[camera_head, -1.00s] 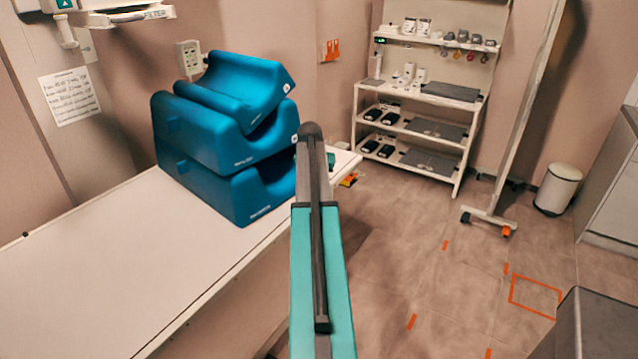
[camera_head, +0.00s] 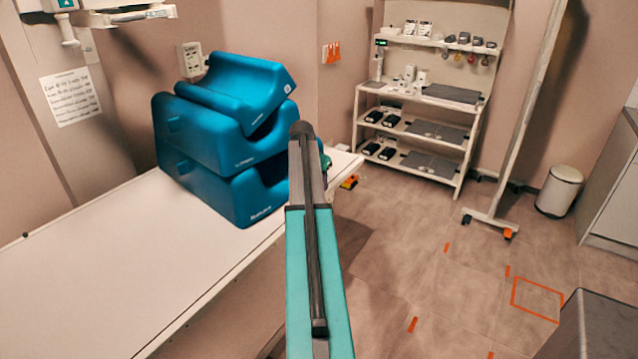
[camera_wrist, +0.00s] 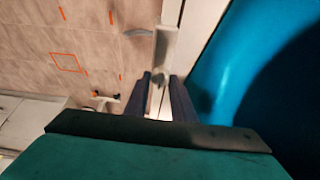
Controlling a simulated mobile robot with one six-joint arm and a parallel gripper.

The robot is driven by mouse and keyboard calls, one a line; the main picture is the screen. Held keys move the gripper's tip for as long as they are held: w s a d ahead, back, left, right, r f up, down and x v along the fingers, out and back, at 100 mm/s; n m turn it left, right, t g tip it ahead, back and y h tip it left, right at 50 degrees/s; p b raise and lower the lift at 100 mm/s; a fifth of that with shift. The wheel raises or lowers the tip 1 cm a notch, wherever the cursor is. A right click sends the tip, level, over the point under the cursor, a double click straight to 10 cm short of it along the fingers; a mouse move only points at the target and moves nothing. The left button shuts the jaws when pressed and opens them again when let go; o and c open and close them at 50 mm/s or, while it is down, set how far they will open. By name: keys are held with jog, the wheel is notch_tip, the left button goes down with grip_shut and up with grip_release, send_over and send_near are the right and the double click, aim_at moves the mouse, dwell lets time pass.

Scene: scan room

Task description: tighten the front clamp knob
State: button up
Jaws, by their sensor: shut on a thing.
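My gripper (camera_wrist: 160,88) shows in the wrist view, its two dark fingers close together along the edge of the white table. It is shut on a small pale grey piece (camera_wrist: 162,75) between the fingertips, which I take to be the front clamp knob; its shape is mostly hidden by the fingers. A light grey bar (camera_wrist: 165,43) stands just beyond it. In the head view my arm covers the gripper and the knob.
Blue stacked cushions (camera_head: 215,145) stand on the white table (camera_head: 95,265), close left of my arm; their blue side also fills the wrist view's right. Floor to the right is largely clear.

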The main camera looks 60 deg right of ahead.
jog(key=o, duration=1)
jog(key=shift+b+v, duration=1.25)
jog(key=shift+v, duration=5.65)
jog(key=shift+f, duration=0.1)
